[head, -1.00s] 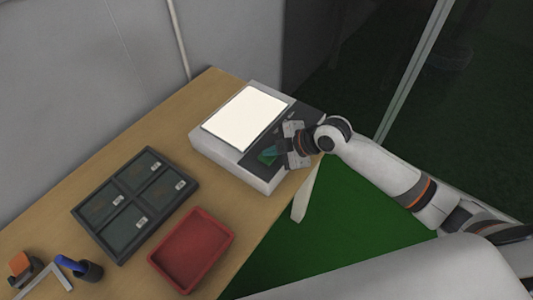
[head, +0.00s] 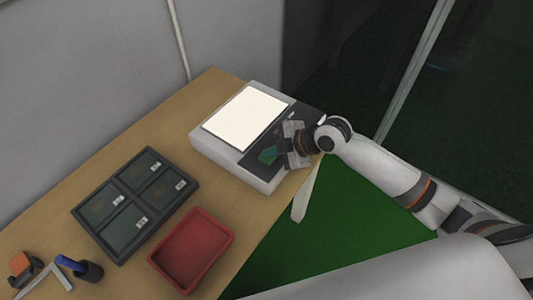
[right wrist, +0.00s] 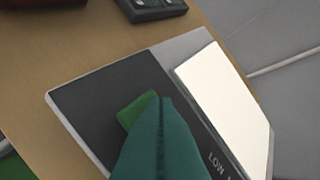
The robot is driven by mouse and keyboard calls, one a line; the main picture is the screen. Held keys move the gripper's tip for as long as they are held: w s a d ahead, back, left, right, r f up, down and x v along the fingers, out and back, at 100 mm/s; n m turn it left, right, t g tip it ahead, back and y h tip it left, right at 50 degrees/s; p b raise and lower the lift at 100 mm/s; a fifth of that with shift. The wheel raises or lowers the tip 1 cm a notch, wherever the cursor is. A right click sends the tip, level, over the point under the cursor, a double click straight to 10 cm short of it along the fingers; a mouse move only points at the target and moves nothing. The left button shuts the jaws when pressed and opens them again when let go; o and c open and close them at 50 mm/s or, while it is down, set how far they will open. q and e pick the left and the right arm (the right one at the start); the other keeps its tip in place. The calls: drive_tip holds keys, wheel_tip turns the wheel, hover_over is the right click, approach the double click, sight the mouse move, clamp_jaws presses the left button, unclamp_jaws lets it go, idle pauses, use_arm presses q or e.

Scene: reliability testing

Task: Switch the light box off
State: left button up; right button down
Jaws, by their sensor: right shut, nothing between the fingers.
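The light box (head: 213,146) stands at the far end of the table, and its white panel (head: 248,118) glows brightly. A green switch (head: 265,159) sits on its dark control strip; it also shows in the right wrist view (right wrist: 137,112), partly hidden behind my fingers. My right gripper (head: 275,151) is shut and empty, with its teal fingertips over the dark strip right at the switch. The right wrist view shows the fingertips (right wrist: 162,100) pressed together beside the switch; I cannot tell whether they touch it. My left gripper is not in view.
A blue-handled tool in a dark holder (head: 90,270) and an orange-and-black item (head: 20,264) lie at the near left. A wall runs along the left.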

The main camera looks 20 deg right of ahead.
sight(272, 158)
idle(0.4)
drive_tip(key=shift+f, duration=0.45)
drive_tip(key=shift+r+p, duration=0.3)
drive_tip(key=shift+r, duration=0.15)
wheel_tip(272, 158, up, 6)
drive_tip(key=p, duration=0.5)
drive_tip(key=shift+p, duration=0.4)
